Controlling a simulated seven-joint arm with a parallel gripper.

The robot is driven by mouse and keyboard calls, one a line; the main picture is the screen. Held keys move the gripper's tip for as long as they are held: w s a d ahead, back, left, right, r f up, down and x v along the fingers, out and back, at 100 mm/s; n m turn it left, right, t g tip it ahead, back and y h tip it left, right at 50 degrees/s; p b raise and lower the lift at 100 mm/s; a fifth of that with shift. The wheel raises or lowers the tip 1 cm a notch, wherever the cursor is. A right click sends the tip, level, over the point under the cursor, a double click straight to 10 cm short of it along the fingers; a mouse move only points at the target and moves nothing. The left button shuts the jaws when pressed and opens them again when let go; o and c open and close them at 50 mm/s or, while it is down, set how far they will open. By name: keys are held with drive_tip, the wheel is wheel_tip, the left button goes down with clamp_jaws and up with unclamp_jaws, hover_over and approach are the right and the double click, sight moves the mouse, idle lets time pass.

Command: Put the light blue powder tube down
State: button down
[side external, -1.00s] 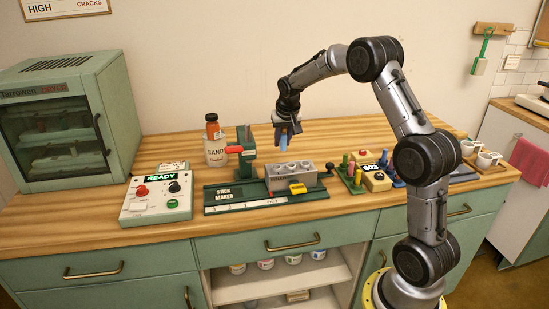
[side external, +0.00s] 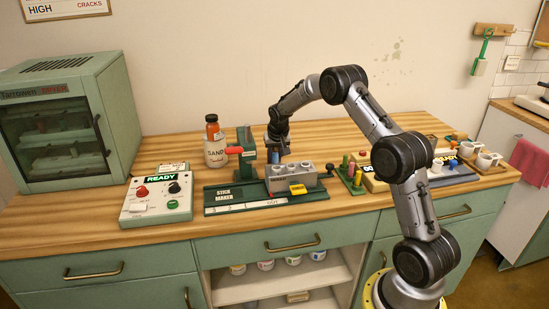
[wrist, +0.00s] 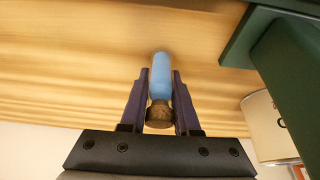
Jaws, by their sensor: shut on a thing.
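The light blue powder tube (wrist: 160,78) is between the two fingers of my gripper (wrist: 160,85) in the wrist view. Its brown cap points toward the palm and its blue end points away. In the side view my gripper (side external: 276,150) is low behind the grey block (side external: 293,178) of the stick maker, just right of the green press post. Only a little of the tube (side external: 276,158) shows there. I cannot tell whether its lower end touches the wooden table.
The green press (side external: 246,155) with a red handle stands left of my gripper. The control box (side external: 158,198) reads READY. A rack with coloured pegs (side external: 352,176) stands right. The table behind looks clear.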

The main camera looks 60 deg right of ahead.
drive_tip(key=shift+f, duration=0.1)
drive_tip(key=c, duration=0.6)
unclamp_jaws()
drive_tip(key=shift+c, duration=0.2)
drive_tip(key=s+a+r+n, duration=0.1)
drive_tip(key=s+a+r, duration=0.4)
drive_tip(key=r, duration=0.5)
drive_tip(key=s+a+r+n, duration=0.1)
drive_tip(key=s+a+r, duration=0.3)
drive_tip(key=a+r, duration=0.45)
drive_tip(key=s+a+r+n+t+y, duration=0.1)
drive_tip(key=s+a+r+n, duration=0.1)
drive_tip(key=s+a+r, duration=0.35)
drive_tip(key=s+a+f+n, duration=0.1)
drive_tip(key=s+a, duration=0.3)
drive_tip(key=s, duration=0.3)
drive_tip(key=s+a+f+n+t+y, duration=0.1)
drive_tip(key=s+a+f+n, duration=0.1)
drive_tip(key=s+a, duration=0.2)
drive_tip(key=s+a+f+n+y, duration=0.1)
drive_tip(key=s+a, duration=0.3)
drive_tip(key=s, duration=0.6)
drive_tip(key=shift+f+n, duration=0.2)
drive_tip(key=shift+n, duration=0.3)
